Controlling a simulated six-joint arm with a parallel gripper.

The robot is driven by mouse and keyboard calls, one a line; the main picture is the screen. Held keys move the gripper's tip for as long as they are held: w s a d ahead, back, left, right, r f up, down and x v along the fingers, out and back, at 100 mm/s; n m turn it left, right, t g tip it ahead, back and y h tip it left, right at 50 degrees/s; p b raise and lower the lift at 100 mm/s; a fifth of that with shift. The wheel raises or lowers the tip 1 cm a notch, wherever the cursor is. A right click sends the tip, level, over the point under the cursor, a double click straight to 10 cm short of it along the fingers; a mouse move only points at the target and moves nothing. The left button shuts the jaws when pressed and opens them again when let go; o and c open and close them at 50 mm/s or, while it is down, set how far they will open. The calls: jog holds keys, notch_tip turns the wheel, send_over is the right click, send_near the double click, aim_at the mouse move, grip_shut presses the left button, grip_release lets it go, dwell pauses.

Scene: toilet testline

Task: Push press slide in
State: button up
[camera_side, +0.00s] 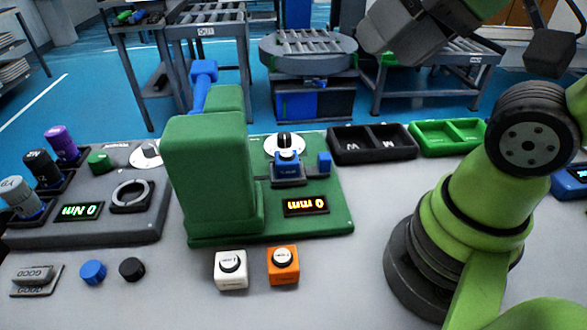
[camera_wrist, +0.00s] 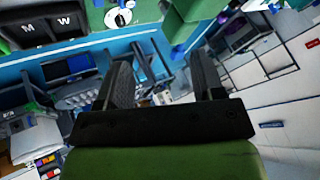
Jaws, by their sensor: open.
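The green press (camera_side: 210,170) stands on a green base plate, with a blue lever (camera_side: 203,85) raised at its back. A dark and blue slide (camera_side: 288,175) sits on the base plate to the right of the press body, apart from it. A small blue block (camera_side: 324,162) stands right of the slide. An amber display (camera_side: 305,205) in front reads 0 mm. My gripper (camera_wrist: 160,62) is open and empty in the wrist view, with its two dark fingers apart. The green press (camera_wrist: 190,20) shows only partly at the top there. My gripper is clear of the slide.
Black bins (camera_side: 372,143) and green bins (camera_side: 448,136) stand behind right. An orange button box (camera_side: 283,265) and a white one (camera_side: 231,270) stand in front. A torque station (camera_side: 90,215) reading 0 Nm is at left. The table between press and my arm is clear.

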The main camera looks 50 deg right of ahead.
jog(key=shift+c, duration=1)
jog(key=m+g+y, duration=0.1)
jog(key=m+g, duration=0.4)
jog(key=g, duration=0.5)
send_over(325, 155)
jog(key=w+d, duration=0.3)
notch_tip(325, 155, down, 18)
jog(key=x, duration=1)
jog(key=shift+s+a+f, duration=0.1)
jog(key=shift+s+a, duration=0.2)
jog(key=shift+s, duration=0.05)
